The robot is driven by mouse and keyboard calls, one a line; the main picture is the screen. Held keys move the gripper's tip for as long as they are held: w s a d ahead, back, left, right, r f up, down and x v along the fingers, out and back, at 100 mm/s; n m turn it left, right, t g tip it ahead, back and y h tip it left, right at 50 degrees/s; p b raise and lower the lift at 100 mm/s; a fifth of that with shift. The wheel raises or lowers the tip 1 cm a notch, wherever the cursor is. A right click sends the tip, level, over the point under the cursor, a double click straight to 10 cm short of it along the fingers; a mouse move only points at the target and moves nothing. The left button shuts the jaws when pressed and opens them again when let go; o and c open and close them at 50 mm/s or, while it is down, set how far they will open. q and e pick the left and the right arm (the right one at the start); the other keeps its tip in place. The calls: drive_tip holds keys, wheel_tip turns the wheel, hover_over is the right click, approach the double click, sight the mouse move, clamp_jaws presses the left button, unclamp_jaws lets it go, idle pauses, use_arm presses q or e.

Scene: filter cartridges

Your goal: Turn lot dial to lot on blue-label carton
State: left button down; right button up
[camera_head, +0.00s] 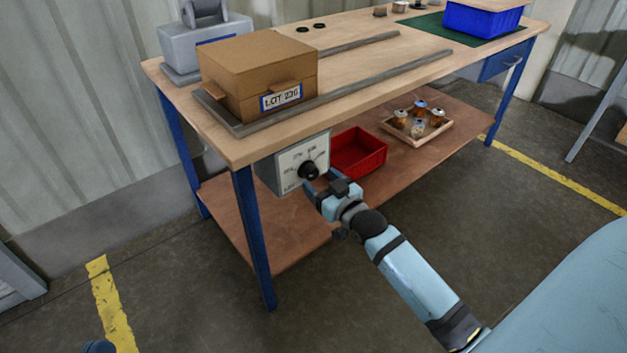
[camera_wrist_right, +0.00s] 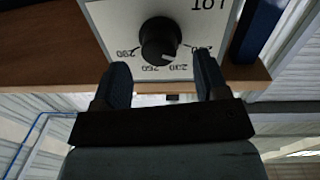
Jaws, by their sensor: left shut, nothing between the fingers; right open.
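The carton (camera_head: 258,72) stands at the table's near left. Its blue-edged label (camera_head: 281,97) seems to read LOT 230; the last digit is unclear. The lot dial's black knob (camera_head: 308,170) is on a grey box (camera_head: 291,170) under the table's front edge. My right gripper (camera_wrist_right: 160,75) is open, with a finger on each side below the knob and visible gaps. It also shows in the head view (camera_head: 318,188). Only a bit of my left gripper (camera_head: 98,347) shows at the bottom edge.
Two grey rails (camera_head: 370,85) run along the tabletop. A red bin (camera_head: 358,151) and a wooden tray (camera_head: 440,131) with several small cartridges sit on the lower shelf. A blue bin (camera_head: 484,20) stands at the back right. A blue table leg (camera_head: 254,240) stands left of the dial box.

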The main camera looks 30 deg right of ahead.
sight(313, 175)
drive_tip(key=shift+w+b, duration=0.35)
drive_tip(key=shift+w, duration=1.4)
use_arm(q)
drive_tip(key=shift+f+g, duration=0.3)
drive_tip(key=shift+f, duration=0.5)
